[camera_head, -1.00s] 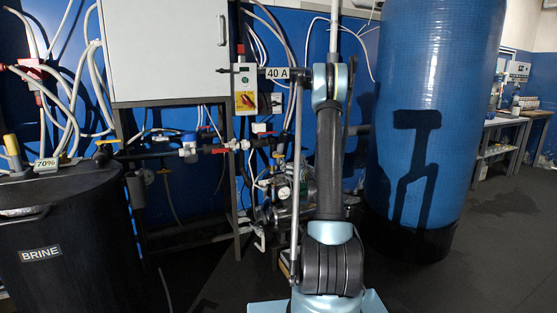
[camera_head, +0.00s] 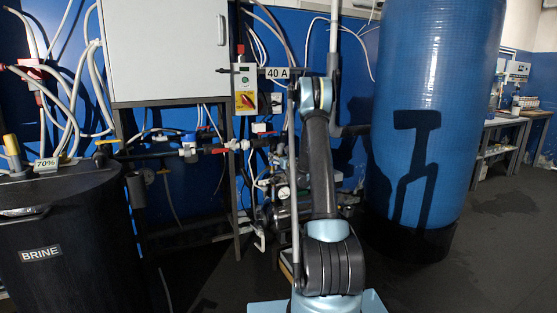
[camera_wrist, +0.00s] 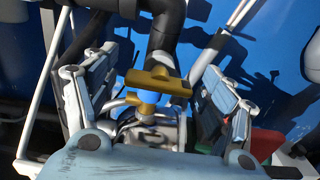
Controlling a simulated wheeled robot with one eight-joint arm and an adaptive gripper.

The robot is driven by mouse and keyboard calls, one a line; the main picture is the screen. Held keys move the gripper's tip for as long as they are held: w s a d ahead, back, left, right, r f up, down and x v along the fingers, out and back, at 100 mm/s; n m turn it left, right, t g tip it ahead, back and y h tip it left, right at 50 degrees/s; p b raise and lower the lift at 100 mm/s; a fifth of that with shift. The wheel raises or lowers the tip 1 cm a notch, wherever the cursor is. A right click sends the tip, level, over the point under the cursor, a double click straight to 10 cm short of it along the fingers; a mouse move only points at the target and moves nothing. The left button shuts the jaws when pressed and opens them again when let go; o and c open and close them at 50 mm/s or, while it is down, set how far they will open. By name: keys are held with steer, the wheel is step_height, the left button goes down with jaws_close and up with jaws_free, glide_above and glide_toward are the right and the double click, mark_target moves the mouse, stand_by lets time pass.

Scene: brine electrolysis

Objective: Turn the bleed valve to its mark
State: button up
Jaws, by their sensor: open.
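A brass-coloured T-shaped handle (camera_wrist: 158,82) shows in the wrist view, in front of a dark pipe; it looks like the bleed valve's handle, though no label shows. A smaller brass part (camera_wrist: 140,106) sits just below it. My gripper (camera_wrist: 157,68) is open, with one finger to the left of the handle and one to the right. The gap between the fingers holds nothing gripped; I cannot tell how deep the handle lies between them. No mark for the valve can be made out. In the head view my arm hides the gripper.
Pipework with a blue-handled valve (camera_head: 189,138) and a pump with a gauge (camera_head: 284,192) stand left of my arm. A black brine tank (camera_head: 75,255) is at left, a large blue tank (camera_head: 440,110) at right. A grey cabinet (camera_head: 165,50) hangs above. Floor is clear at far right.

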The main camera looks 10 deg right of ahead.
steer(key=shift+w, duration=0.25)
steer(key=c, duration=1.1)
steer(key=shift+n, duration=0.3)
steer(key=n, duration=0.3)
steer(key=shift+a+n, duration=0.15)
steer(key=shift+n, duration=0.15)
steer(key=n, duration=0.4)
steer(key=shift+a+n, duration=0.1)
steer(key=shift+n, duration=0.2)
steer(key=n, duration=0.4)
steer(key=shift+s+a+f+n, duration=0.1)
steer(key=shift+f+n, duration=0.05)
steer(key=shift+n, duration=2.45)
steer(key=shift+f, duration=0.1)
